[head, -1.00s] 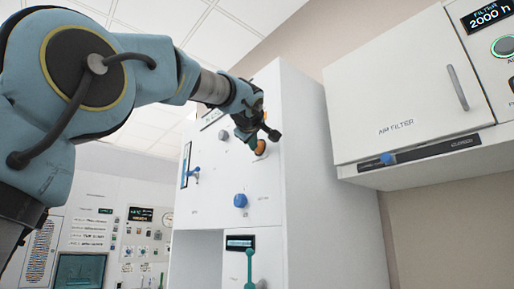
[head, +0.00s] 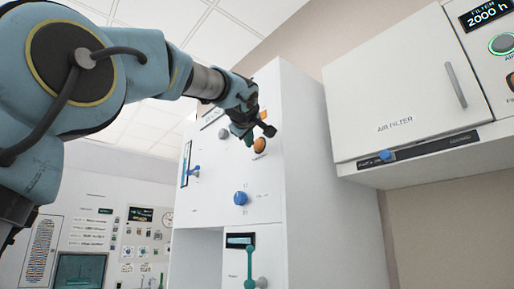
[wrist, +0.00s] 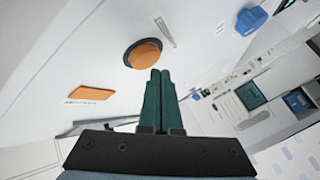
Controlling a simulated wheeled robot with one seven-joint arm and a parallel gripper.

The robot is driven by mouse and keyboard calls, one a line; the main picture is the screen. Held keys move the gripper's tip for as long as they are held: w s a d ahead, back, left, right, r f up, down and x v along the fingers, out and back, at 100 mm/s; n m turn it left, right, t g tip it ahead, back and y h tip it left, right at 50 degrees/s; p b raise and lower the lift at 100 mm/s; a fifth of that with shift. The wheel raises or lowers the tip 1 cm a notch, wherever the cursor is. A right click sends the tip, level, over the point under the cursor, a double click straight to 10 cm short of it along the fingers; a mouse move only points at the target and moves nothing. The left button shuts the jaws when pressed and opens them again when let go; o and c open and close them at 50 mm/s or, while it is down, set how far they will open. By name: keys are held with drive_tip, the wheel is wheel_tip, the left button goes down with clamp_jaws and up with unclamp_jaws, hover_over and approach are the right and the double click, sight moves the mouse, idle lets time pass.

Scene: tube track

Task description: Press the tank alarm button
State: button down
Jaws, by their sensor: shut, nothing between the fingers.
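An orange round button (head: 260,145) in a dark ring sits on the upper front of the tall white cabinet; it also shows in the wrist view (wrist: 146,53), just above and left of my fingertips. Its lettering is too small to read, so I cannot confirm that it is the tank alarm button. My gripper (head: 250,138) is beside it in the head view. In the wrist view the green fingers of my gripper (wrist: 160,72) are together and empty. They point at the panel near the button's lower right rim; contact cannot be told.
An orange plate (wrist: 91,93) lies left of the button in the wrist view. The white air filter cabinet (head: 405,100) hangs at the right.

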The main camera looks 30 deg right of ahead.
drive_tip(key=shift+s+a+b, duration=0.25)
drive_tip(key=shift+a+b, duration=0.3)
drive_tip(key=shift+a, duration=0.7)
drive_tip(key=shift+s+a+b, duration=0.2)
drive_tip(key=shift+a+b, duration=0.35)
drive_tip(key=shift+a, duration=0.7)
drive_tip(key=w+a+f+m+g+y, duration=0.15)
drive_tip(key=w+a+f, duration=0.25)
drive_tip(key=f, duration=0.9)
drive_tip(key=w+a+f+m+g+y, duration=0.1)
drive_tip(key=w+a+f+g+y, duration=0.3)
drive_tip(key=f, duration=0.8)
drive_tip(key=w+a+f+m+y, duration=0.1)
drive_tip(key=w+a+f, duration=0.3)
drive_tip(key=f, duration=0.9)
drive_tip(key=s+a+f+g+y, duration=0.15)
drive_tip(key=s+a+f, duration=0.25)
drive_tip(key=a+f, duration=0.45)
drive_tip(key=s+a+f+g+y, duration=0.15)
drive_tip(key=s+a+f, duration=0.35)
drive_tip(key=f, duration=0.6)
drive_tip(key=s+a+f+g, duration=0.4)
drive_tip(key=s+a+f, duration=0.5)
drive_tip(key=s+f, duration=0.2)
drive_tip(key=shift+s+a+m, duration=0.15)
drive_tip(key=shift+s+m, duration=0.3)
drive_tip(key=shift+s, duration=0.2)
drive_tip(key=shift+f, duration=0.1)
